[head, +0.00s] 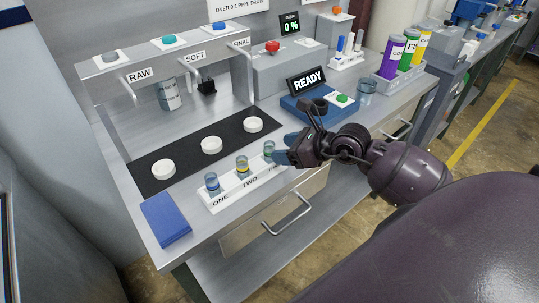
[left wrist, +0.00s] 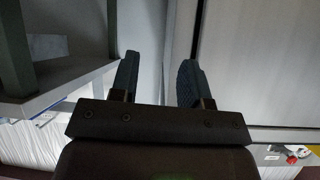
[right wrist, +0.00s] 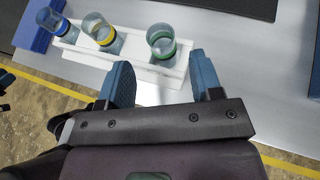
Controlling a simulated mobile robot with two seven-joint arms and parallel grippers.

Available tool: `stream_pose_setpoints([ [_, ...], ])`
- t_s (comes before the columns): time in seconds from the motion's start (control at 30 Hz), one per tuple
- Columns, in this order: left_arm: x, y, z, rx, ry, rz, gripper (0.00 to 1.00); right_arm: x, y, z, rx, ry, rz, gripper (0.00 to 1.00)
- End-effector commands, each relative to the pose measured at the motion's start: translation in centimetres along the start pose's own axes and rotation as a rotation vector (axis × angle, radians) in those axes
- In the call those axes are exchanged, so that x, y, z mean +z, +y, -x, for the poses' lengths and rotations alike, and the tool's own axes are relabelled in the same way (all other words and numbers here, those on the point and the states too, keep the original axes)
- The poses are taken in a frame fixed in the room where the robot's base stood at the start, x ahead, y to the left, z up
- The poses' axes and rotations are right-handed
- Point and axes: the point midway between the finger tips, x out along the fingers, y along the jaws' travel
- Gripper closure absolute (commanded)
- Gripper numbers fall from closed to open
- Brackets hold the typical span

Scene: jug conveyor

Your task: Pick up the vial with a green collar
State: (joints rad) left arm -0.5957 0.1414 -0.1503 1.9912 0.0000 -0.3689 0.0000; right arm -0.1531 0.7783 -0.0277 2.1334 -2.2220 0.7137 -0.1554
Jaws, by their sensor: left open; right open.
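The vial with a green collar (head: 269,149) stands upright in the right-hand slot of a white rack on the bench. It also shows in the right wrist view (right wrist: 161,42), just beyond the fingertips. My right gripper (head: 284,148) is beside it on the right; in the right wrist view its blue fingers (right wrist: 160,75) are apart with nothing between them. The vial with a yellow collar (head: 242,167) and the vial with a blue collar (head: 212,183) stand in the same rack (head: 226,199). My left gripper (left wrist: 160,75) is open and empty, away from the rack.
A blue block (head: 165,218) lies left of the rack. A black mat (head: 187,163) with three white discs lies behind it, under the tap frame (head: 165,58). A blue device (head: 303,107) with a READY sign stands behind my right gripper.

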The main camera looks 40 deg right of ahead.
Motion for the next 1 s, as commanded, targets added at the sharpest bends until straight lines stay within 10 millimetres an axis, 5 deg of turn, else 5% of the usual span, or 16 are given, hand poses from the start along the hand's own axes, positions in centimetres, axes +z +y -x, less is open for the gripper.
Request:
stream_pose_setpoints([
  [0.3, 0.2, -0.1, 0.1, -0.001, -0.004, -0.001, 0.57, 0.1, -0.3, -4.0, 0.0, -0.002, 0.0, 0.41],
  [0.63, 0.6, -0.1, 0.4, -0.002, -0.012, 0.0, 0.57, 0.0, -0.3, -4.6, 0.0, -0.001, 0.0, 0.41],
  [1.0, 0.5, -0.1, 0.2, -0.002, -0.009, 0.0, 0.57, 0.0, -0.3, -4.6, 0.0, -0.001, 0.0, 0.93],
])
